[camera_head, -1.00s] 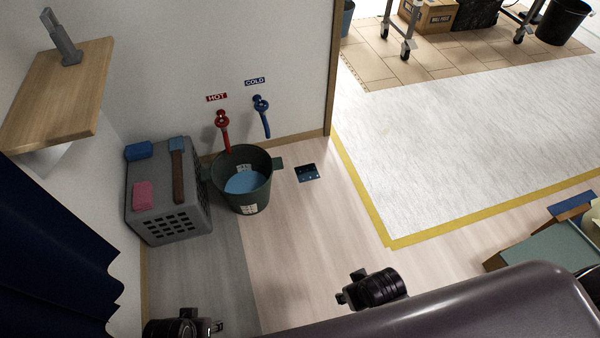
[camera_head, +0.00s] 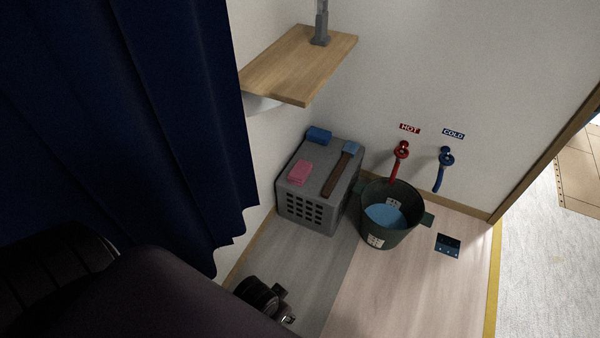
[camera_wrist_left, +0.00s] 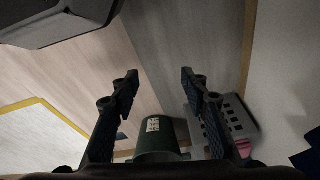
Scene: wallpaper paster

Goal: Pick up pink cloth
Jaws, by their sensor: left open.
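The pink cloth (camera_head: 300,173) is a small folded block on top of the grey perforated crate (camera_head: 305,208), near its front left corner. In the left wrist view the pink cloth (camera_wrist_left: 243,148) shows at the lower right, partly behind a finger. My left gripper (camera_wrist_left: 158,77) is open, with nothing between its fingers. In the head view part of my left arm's end shows low in the picture, in front of the crate and apart from the cloth. My right gripper is out of view.
A blue block (camera_head: 319,135) and a brown-handled brush (camera_head: 341,170) share the crate top. A green bucket (camera_head: 388,237) with blue contents stands to the right, under red and blue taps. A wooden shelf (camera_head: 298,65) overhangs behind; a dark blue curtain (camera_head: 130,110) hangs left.

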